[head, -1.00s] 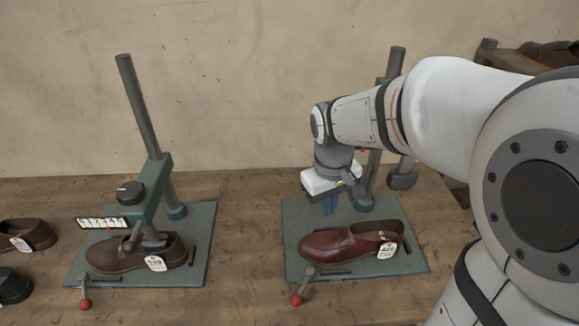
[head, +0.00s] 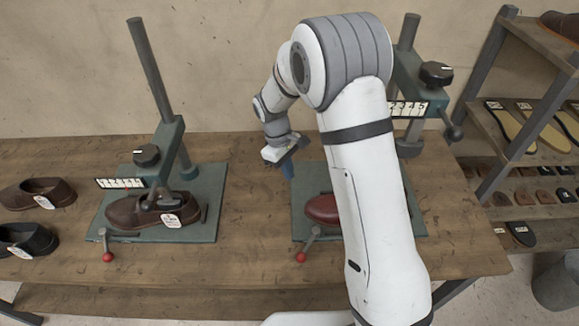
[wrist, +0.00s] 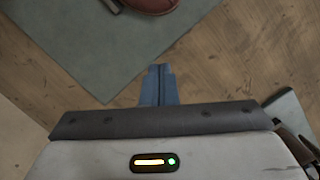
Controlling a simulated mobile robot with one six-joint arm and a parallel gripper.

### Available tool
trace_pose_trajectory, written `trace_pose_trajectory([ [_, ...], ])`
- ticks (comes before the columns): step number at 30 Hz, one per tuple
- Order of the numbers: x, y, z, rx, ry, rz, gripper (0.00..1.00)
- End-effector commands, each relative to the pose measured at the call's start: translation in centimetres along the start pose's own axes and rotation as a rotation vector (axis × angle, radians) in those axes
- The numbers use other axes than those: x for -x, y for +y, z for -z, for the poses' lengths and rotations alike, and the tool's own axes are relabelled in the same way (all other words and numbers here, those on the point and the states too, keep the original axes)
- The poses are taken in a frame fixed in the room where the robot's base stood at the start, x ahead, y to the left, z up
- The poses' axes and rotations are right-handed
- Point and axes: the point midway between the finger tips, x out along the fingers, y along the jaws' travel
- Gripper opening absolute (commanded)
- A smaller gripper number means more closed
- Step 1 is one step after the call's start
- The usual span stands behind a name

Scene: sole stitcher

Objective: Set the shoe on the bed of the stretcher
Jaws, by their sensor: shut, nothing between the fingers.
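A red-brown shoe (head: 322,208) lies on the green bed (head: 304,228) of the right-hand stretcher, its right part hidden behind my arm. Its toe (wrist: 152,3) shows at the top of the wrist view, on the bed (wrist: 90,62). My gripper (head: 288,172) is raised near the bed's back left corner, apart from the shoe. In the wrist view its blue fingers (wrist: 158,84) are together and empty, over bare wood just off the bed's edge.
A left-hand stretcher holds a tagged brown shoe (head: 128,212) under its press. Brown (head: 38,190) and black (head: 28,238) shoes lie at the far left. A rack (head: 510,130) of soles stands at the right. Wood between the two beds is clear.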

Motion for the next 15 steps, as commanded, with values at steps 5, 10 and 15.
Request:
trace_pose_trajectory([
  [5, -4.0, -0.1, -0.2, -0.001, -0.005, 0.004, 0.00],
  [10, -6.3, 0.0, -1.1, -0.003, -0.001, 0.002, 0.00],
  [15, -6.9, 0.0, -3.2, -0.003, -0.001, 0.002, 0.00],
])
